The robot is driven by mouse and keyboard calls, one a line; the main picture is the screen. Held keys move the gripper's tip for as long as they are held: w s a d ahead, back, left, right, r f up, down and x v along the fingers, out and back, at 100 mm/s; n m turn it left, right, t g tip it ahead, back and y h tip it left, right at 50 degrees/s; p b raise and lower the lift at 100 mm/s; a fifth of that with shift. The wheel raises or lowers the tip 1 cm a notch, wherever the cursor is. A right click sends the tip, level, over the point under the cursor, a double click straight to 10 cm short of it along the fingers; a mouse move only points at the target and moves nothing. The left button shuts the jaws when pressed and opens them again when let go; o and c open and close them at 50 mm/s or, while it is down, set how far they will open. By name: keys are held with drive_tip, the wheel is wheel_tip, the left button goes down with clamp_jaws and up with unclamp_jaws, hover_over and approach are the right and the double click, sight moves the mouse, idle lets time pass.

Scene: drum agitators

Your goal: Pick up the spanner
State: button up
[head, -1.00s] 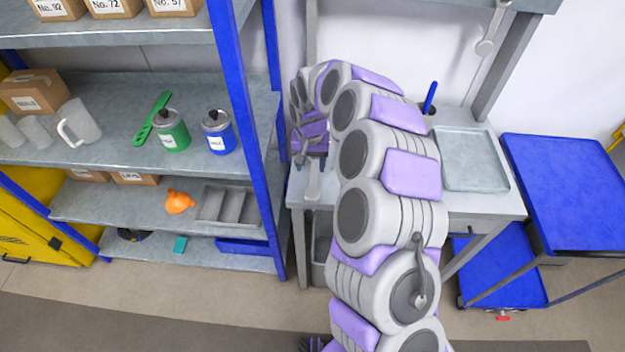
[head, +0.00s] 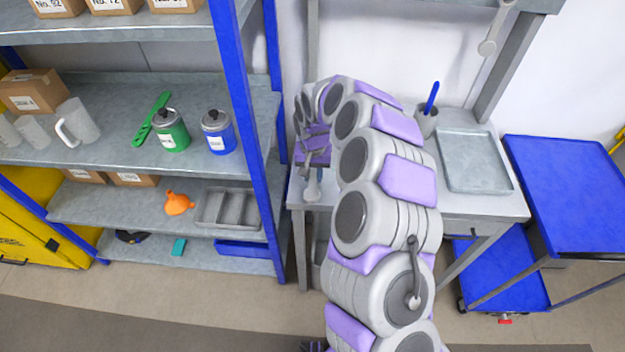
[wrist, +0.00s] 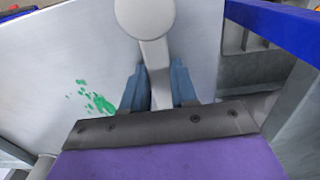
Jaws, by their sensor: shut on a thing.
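The spanner is a pale grey tool with a rounded head (wrist: 143,16) and a straight shank. In the wrist view its shank runs between the two blue fingers of my gripper (wrist: 156,75), which is shut on it. The head sticks out past the fingertips. In the head view my gripper (head: 314,168) is at the left end of the grey workbench, and the spanner (head: 312,188) shows just below it. My arm hides part of the bench. I cannot tell whether the spanner touches the bench top.
The grey workbench (head: 485,205) carries a tray (head: 475,162) and a cup (head: 426,122) with a blue-handled tool. A blue shelf post (head: 240,120) stands close left of my gripper. A blue trolley (head: 570,190) stands right. The wrist view shows green marks (wrist: 98,103) on a pale surface.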

sight(315, 176)
drive_tip(key=shift+d, duration=0.4)
clamp_jaws()
drive_tip(key=shift+a, duration=0.15)
drive_tip(key=shift+a+r, duration=0.15)
drive_tip(key=shift+r, duration=0.25)
wheel_tip(315, 176, up, 3)
drive_tip(key=shift+p, duration=0.7)
drive_tip(key=s+d+r+p, duration=0.1)
drive_tip(key=s+p, duration=0.1)
drive_tip(key=s, duration=1.4)
drive_tip(key=shift+d+r, duration=0.15)
drive_tip(key=shift+d, duration=0.15)
